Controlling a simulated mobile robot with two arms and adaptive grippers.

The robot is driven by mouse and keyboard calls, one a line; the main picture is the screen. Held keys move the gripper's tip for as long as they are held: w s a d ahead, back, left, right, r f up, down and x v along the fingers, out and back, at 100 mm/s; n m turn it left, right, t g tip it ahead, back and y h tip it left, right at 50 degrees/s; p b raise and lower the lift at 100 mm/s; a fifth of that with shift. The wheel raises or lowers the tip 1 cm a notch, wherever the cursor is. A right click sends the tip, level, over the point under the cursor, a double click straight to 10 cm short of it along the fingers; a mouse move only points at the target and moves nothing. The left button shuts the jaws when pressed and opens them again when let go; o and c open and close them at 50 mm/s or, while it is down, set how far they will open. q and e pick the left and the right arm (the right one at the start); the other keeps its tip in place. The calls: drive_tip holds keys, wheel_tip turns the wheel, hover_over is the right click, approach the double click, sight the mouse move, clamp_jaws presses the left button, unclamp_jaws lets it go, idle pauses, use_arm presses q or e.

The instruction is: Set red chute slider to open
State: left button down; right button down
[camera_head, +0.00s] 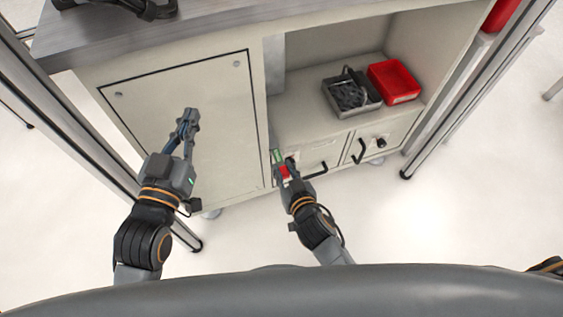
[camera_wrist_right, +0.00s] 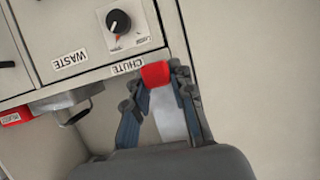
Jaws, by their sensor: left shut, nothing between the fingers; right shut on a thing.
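The red chute slider (camera_wrist_right: 155,74) shows in the right wrist view beside the CHUTE label (camera_wrist_right: 127,67), at the edge of the cabinet front. In the head view its red part (camera_head: 285,171) shows at my right gripper (camera_head: 284,166). My right gripper (camera_wrist_right: 156,78) is shut on the slider, with one finger on each side of it. A pale strip runs from the red part down between the fingers. My left gripper (camera_head: 189,116) is shut and empty, in front of the large cabinet door panel (camera_head: 165,85). How far the slider is drawn out is hard to tell.
A grey bin of dark parts (camera_head: 351,91) and a red bin (camera_head: 394,80) stand on the cabinet shelf. Black handles (camera_head: 358,151) stick out of the drawer fronts. A black knob (camera_wrist_right: 118,21) and a WASTE label (camera_wrist_right: 70,59) are near the slider.

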drive_tip(key=c, duration=1.5)
unclamp_jaws()
drive_tip(key=shift+s+f, duration=0.15)
drive_tip(key=shift+s, duration=0.05)
drive_tip(key=o, duration=0.4)
drive_tip(key=shift+s+d, duration=0.1)
drive_tip(key=v, duration=1.2)
drive_tip(key=shift+r, duration=0.25)
